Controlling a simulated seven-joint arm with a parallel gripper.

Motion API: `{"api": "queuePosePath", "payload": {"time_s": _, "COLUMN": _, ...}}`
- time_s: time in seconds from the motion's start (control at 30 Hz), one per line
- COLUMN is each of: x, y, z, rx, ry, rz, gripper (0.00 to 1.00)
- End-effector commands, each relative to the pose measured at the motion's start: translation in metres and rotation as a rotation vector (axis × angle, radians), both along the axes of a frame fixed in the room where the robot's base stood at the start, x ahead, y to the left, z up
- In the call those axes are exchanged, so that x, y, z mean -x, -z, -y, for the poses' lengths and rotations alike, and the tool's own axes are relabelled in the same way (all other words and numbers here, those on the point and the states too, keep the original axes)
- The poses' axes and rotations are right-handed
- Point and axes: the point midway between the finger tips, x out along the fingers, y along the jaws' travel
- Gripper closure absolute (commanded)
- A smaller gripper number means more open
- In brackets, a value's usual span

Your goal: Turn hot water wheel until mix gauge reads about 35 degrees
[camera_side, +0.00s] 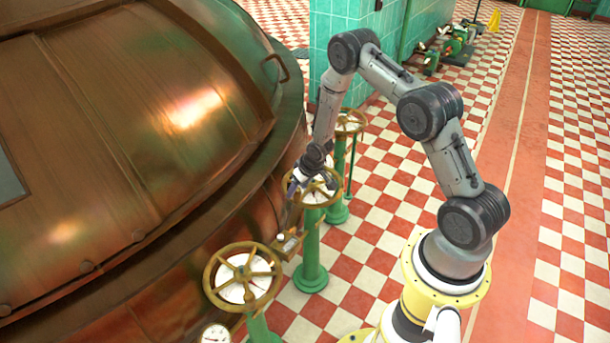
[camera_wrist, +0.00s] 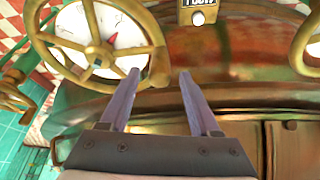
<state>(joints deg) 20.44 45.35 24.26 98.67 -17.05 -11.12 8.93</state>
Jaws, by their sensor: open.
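Several brass handwheels on green pedestals stand beside the copper kettle, with pale dials under their spokes. The side view shows a near wheel (camera_side: 243,278), a middle wheel (camera_side: 335,189) and a far wheel (camera_side: 351,122). I cannot tell which is the hot water wheel. My gripper (camera_side: 297,184) is at the kettle-side edge of the middle wheel. No temperature is readable.
The copper kettle (camera_side: 110,130) fills the left side. A small gauge (camera_side: 215,334) sits at the bottom edge, its reading too small. A label plate (camera_wrist: 198,4) is cut off at the top. Checkered floor lies open at right; a teal tiled pillar (camera_side: 335,45) stands behind.

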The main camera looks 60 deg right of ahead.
Motion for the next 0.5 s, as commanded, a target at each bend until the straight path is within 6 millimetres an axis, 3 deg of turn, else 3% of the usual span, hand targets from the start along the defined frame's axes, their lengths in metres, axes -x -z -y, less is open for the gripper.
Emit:
{"api": "queuePosePath", "payload": {"time_s": 0.3, "x": 0.025, "y": -0.064, "z": -0.005, "rx": 0.001, "ry": -0.002, "rz": 0.003, "gripper": 0.37}}
{"api": "queuePosePath", "payload": {"time_s": 0.5, "x": 0.037, "y": -0.092, "z": -0.008, "rx": 0.001, "ry": -0.002, "rz": 0.002, "gripper": 0.37}}
